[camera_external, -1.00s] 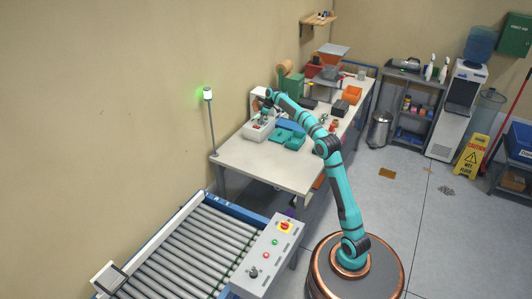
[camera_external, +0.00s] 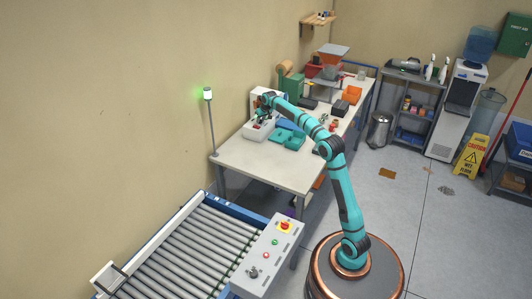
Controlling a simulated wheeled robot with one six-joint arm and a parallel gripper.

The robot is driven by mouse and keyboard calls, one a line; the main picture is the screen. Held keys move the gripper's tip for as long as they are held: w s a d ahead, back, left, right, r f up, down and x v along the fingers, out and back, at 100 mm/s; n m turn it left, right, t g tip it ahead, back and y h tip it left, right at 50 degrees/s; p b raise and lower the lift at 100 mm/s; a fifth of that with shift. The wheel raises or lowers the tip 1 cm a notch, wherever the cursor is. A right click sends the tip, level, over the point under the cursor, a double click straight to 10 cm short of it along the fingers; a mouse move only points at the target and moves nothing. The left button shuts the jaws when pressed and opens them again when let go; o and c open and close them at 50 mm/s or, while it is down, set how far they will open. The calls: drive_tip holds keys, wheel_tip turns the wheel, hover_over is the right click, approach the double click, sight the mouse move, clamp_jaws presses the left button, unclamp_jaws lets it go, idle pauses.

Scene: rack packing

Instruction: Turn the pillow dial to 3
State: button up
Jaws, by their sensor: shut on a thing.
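A white machine (camera_external: 257,133) stands on the table against the wall, with a taller back part and a low front part. I cannot make out a dial or its numbers on it at this size. My gripper (camera_external: 262,117) is at the machine, over its low front part, pointing down. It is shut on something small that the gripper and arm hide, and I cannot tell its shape.
Teal trays (camera_external: 290,138) lie on the table (camera_external: 240,163) just right of the machine. Green, red and orange items crowd the back. A roller conveyor (camera_external: 190,245) and a grey control box (camera_external: 268,255) stand in front. The table's near end is clear.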

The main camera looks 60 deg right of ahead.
drive_tip(key=m, duration=0.2)
drive_tip(key=m+h, duration=0.1)
drive_tip(key=m, duration=0.1)
drive_tip(key=m+g+h, duration=0.1)
drive_tip(key=shift+w+a+m, duration=0.1)
drive_tip(key=shift+a+m, duration=0.15)
drive_tip(key=shift+m, duration=0.15)
idle(0.4)
drive_tip(key=o, duration=1)
drive_tip(key=shift+c, duration=0.2)
drive_tip(key=v, duration=1.7)
drive_tip(key=shift+w+r, duration=0.2)
drive_tip(key=shift+r, duration=0.05)
drive_tip(key=shift+a, duration=0.15)
